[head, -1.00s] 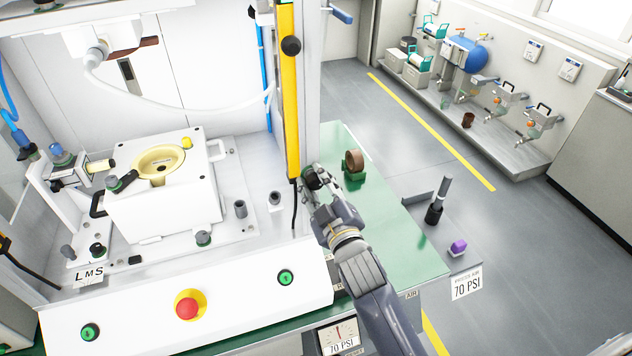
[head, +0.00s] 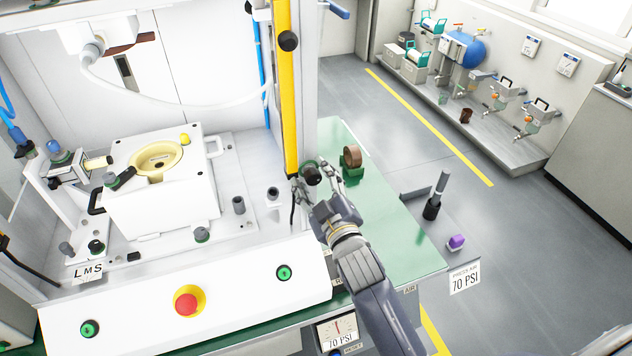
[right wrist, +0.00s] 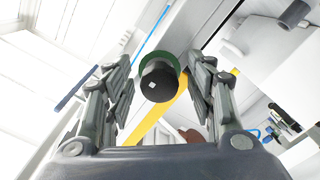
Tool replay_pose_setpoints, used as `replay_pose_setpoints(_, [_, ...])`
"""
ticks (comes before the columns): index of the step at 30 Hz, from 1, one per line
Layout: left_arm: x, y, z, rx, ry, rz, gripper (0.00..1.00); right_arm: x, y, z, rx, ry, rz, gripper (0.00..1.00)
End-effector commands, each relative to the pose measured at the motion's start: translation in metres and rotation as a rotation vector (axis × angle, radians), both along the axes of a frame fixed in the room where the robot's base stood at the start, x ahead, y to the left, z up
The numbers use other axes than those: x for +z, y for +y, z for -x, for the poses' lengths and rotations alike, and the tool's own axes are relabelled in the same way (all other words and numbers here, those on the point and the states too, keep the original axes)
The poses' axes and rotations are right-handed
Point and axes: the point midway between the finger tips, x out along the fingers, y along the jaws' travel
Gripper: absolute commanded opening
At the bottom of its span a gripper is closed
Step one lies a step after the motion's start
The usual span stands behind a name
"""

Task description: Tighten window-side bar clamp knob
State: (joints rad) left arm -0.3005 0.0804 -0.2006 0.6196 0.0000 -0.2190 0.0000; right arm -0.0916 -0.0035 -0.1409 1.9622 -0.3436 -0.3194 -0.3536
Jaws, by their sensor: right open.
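A black knob with a green ring behind it (head: 311,175) sits beside the foot of the yellow-fronted press column. My right gripper (head: 317,179) is open, with one finger on each side of this knob. In the right wrist view the knob (right wrist: 158,82) shows end-on between the two spread fingers (right wrist: 163,85), with gaps on both sides. The fingers do not visibly touch it. What the knob is mounted on is mostly hidden. My left gripper is not in view.
The yellow column (head: 284,110) rises close to the left of my gripper. A brown tape roll (head: 351,157) in a green holder stands just to the right. A white fixture box (head: 165,205) and front panel with a red button (head: 187,304) lie left.

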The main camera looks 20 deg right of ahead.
Motion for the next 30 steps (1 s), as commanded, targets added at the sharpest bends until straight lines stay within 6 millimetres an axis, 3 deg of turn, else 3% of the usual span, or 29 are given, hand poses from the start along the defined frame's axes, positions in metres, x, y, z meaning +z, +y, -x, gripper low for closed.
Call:
replay_pose_setpoints(5, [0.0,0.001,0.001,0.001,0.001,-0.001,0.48,-0.001,0.0,0.012,0.001,0.001,0.0,0.51])
replay_pose_setpoints(15, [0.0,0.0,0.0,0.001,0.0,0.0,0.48,-0.001,-0.003,0.077,0.0,0.004,-0.001,0.51])
replay_pose_setpoints(21, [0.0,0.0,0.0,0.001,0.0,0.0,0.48,-0.001,-0.004,0.106,0.0,0.002,-0.002,0.51])
replay_pose_setpoints(30, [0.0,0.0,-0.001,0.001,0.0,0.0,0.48,0.0,-0.005,0.121,-0.001,0.001,0.0,0.51])
